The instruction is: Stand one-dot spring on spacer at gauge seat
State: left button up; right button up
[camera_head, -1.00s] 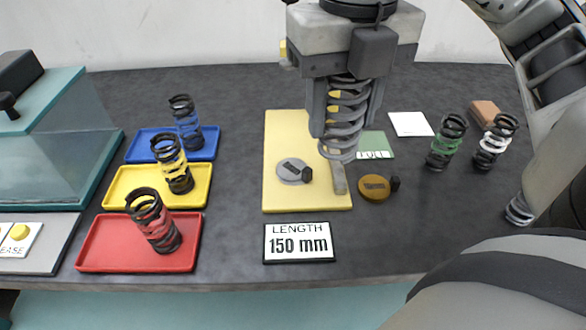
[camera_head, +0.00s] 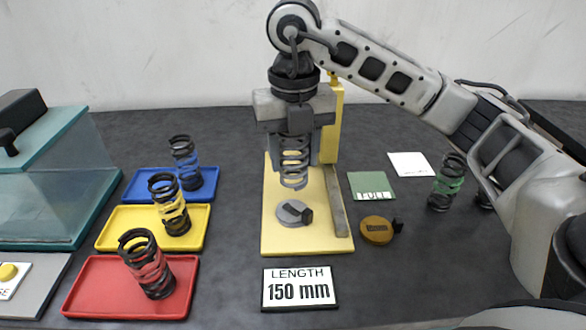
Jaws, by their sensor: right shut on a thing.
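My right gripper (camera_head: 296,150) is shut on a grey coil spring (camera_head: 294,172), held upright in the air above the yellow gauge board (camera_head: 278,240). No dot mark can be made out on this spring. A grey disc with a dark tab (camera_head: 292,213), apparently the spacer, lies on the board. The spring's lower end shows just above and behind the disc in the picture, with a gap between them. A yellow post (camera_head: 333,125) stands at the board's back, partly hidden by the gripper. My left gripper is not in view.
Springs with blue (camera_head: 185,162), yellow (camera_head: 170,205) and red (camera_head: 148,265) bands stand in matching trays at left. A green-banded spring (camera_head: 446,182) stands at right near my arm. A bronze disc (camera_head: 376,230), a FULL card (camera_head: 372,188) and a 150 mm sign (camera_head: 299,289) lie near the board.

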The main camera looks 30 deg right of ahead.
aim_at(293, 174)
jog(key=f, duration=0.3)
jog(key=shift+w+f, duration=0.25)
jog(key=shift+f+b, duration=0.3)
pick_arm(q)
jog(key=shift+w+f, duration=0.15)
pick_arm(e)
jog(key=shift+f, duration=0.35)
jog(key=o, duration=1.1)
jog(key=shift+o, duration=0.2)
